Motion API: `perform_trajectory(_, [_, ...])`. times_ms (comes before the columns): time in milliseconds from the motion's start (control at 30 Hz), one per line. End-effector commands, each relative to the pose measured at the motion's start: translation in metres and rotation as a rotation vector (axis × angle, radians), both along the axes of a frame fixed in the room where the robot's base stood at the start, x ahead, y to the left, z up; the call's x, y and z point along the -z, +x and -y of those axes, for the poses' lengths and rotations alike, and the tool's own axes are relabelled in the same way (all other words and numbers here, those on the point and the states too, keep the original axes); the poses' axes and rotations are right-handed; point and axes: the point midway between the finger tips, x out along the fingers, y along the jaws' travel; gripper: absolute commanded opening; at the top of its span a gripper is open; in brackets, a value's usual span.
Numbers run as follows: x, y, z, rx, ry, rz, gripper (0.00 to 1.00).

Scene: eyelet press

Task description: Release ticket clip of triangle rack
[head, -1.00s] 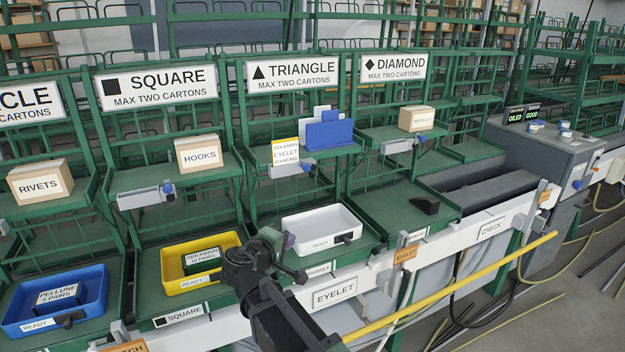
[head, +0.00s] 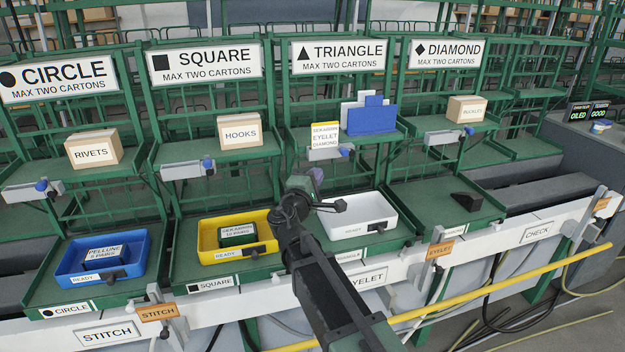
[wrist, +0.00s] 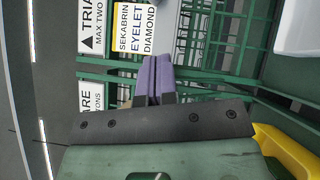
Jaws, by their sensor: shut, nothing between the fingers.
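The triangle rack (head: 395,130) stands right of the middle in the head view under its TRIANGLE sign (head: 338,54). A ticket (head: 325,137) reading SEKABRIN EYELET DIAMOND stands in the grey ticket clip (head: 326,154) on the shelf's front edge. A blue knob (head: 347,150) is at the clip's right end. My gripper (head: 317,175) is just below and in front of the clip, with its purple fingers shut and empty. In the wrist view the purple fingers (wrist: 155,72) point toward the ticket (wrist: 135,27) and the clip (wrist: 166,22). They look apart from both.
A HOOKS carton (head: 238,131) and a BUCKLES carton (head: 467,109) are on neighbouring racks.

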Motion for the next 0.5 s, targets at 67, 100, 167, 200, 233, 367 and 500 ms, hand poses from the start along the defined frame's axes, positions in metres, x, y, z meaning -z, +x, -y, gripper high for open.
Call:
perform_trajectory(67, [-0.005, 0.018, 0.008, 0.003, 0.001, 0.0, 0.0])
perform_trajectory(100, [-0.007, 0.025, 0.013, 0.002, 0.001, 0.0, 0.0])
perform_trajectory(167, [-0.009, 0.037, 0.019, 0.003, 0.0, 0.001, 0.0])
perform_trajectory(200, [-0.01, 0.044, 0.023, 0.002, 0.0, 0.001, 0.0])
perform_trajectory(233, [-0.012, 0.046, 0.028, 0.003, 0.0, 0.001, 0.0])
perform_trajectory(367, [-0.017, 0.048, 0.049, 0.002, -0.001, 0.0, 0.0])
perform_trajectory(500, [-0.019, 0.051, 0.059, 0.001, 0.0, 0.0, 0.0])
